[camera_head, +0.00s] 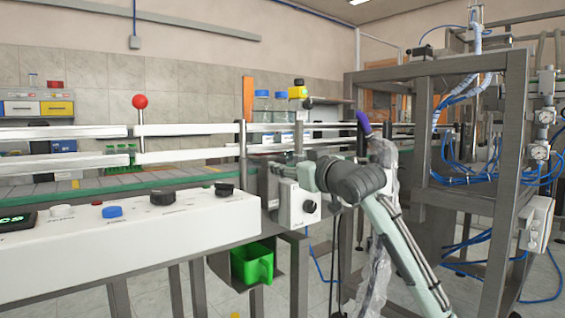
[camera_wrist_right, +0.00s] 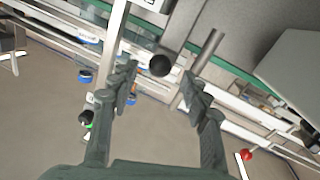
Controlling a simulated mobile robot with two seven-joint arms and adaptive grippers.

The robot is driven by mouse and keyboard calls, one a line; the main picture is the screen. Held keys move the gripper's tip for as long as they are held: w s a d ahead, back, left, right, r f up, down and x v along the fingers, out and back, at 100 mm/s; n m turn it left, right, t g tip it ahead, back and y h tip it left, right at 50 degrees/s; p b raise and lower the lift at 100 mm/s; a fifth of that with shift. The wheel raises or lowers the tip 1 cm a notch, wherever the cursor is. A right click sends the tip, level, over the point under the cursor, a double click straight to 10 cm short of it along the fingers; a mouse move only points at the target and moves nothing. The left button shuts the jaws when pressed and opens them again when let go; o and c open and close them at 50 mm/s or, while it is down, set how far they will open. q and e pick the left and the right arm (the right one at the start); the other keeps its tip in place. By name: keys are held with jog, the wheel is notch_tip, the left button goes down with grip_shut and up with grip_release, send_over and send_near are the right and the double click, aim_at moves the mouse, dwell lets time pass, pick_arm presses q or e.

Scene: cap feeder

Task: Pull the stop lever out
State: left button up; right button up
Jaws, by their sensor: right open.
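A black ball knob (camera_wrist_right: 160,65) lies between the fingertips of my right gripper (camera_wrist_right: 158,76) in the right wrist view. The two fingers stand apart on either side of it, with gaps visible. I cannot tell how deep the knob sits between them. In the head view my right wrist (camera_head: 350,180) is in front of the conveyor's end, and its fingers are mostly hidden. A lever with a red ball (camera_head: 140,101) stands upright at the conveyor rails on the left; a red ball (camera_wrist_right: 247,154) also shows at lower right in the wrist view. My left gripper is not in view.
A white control panel (camera_head: 125,235) with several knobs runs along the front left. A small box with a black knob (camera_head: 309,206) is next to my wrist. A green bin (camera_head: 252,263) hangs below. A metal frame with blue hoses (camera_head: 470,160) stands at right.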

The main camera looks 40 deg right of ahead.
jog(key=shift+w+d, duration=0.15)
jog(key=shift+w, duration=1.25)
grip_shut()
